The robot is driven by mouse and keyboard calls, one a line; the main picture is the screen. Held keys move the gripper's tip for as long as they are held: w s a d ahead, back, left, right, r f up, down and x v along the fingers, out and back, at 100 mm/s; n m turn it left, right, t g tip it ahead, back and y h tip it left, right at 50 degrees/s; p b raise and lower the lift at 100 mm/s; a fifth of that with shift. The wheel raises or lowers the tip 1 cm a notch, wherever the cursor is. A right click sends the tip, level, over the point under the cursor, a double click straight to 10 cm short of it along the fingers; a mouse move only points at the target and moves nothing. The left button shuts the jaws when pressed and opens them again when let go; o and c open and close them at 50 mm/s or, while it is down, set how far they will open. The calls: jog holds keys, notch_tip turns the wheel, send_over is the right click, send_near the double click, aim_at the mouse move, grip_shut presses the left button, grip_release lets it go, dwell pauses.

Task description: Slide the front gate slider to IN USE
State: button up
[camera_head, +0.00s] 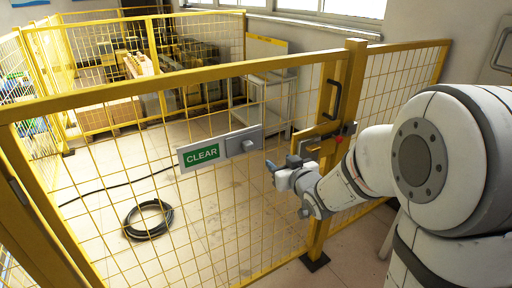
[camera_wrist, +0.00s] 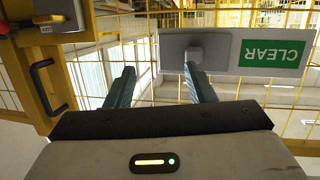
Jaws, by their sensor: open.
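The front gate slider is a grey plate (camera_head: 238,134) with a small grey knob (camera_head: 248,145), mounted on the yellow mesh gate. A green CLEAR label (camera_head: 202,154) shows at its left. In the wrist view, which is upside down, the knob (camera_wrist: 194,48) and the CLEAR label (camera_wrist: 273,53) show at the top right. My gripper (camera_head: 281,163) is to the right of the knob and a little lower. Its jaws are open and empty. In the wrist view my gripper (camera_wrist: 160,68) has the knob beyond its right fingertip, not between the fingers; contact cannot be told.
A yellow gate post (camera_head: 325,150) with a black handle (camera_head: 334,98) and a latch with a red part (camera_head: 338,139) stands right of the slider. Yellow mesh fencing surrounds the cell. Behind it lie a coiled black cable (camera_head: 148,219) and a grey table (camera_head: 262,95).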

aim_at(251, 147)
jog(key=w+a+y, duration=0.1)
jog(key=w+a, duration=0.1)
jog(key=w+a+n+y, duration=0.1)
jog(key=w+a, duration=0.1)
jog(key=a, duration=0.1)
jog(key=w+a+y, duration=0.2)
jog(key=a, duration=0.1)
jog(key=shift+w+a+n+t+p, duration=0.2)
jog(key=shift+w+n+t+p, duration=0.1)
jog(key=shift+w+p, duration=0.1)
jog(key=shift+c, duration=0.3)
grip_shut()
